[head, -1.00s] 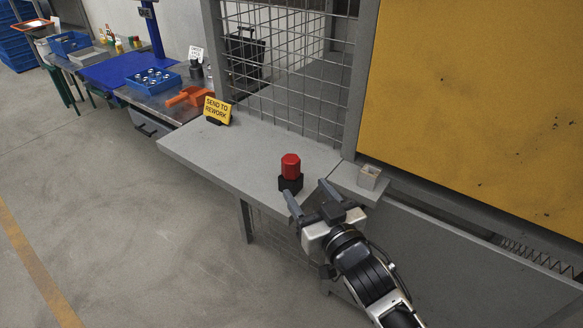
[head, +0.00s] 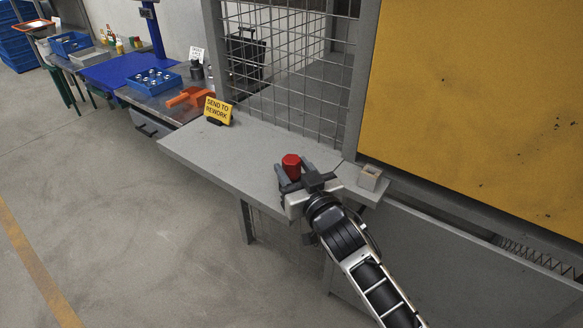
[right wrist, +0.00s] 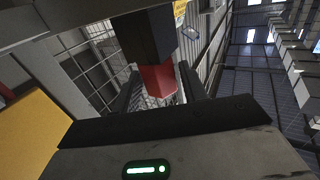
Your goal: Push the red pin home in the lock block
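The red pin (head: 291,163) stands upright on the grey bench, and its faceted red head shows above my right gripper. In the right wrist view, the red pin (right wrist: 157,79) projects from the black lock block (right wrist: 146,36), in a picture that looks upside down. My right gripper (head: 294,172) has one finger on each side of the pin. Whether the fingers touch it cannot be told. In the head view, the gripper hides the block and the pin's lower part. How deep the pin sits is unclear. My left gripper is not in view.
The grey bench (head: 240,155) is clear to the left, up to the yellow "send to rework" sign (head: 218,110). Wire mesh (head: 290,75) and a yellow panel (head: 480,100) close off the back.

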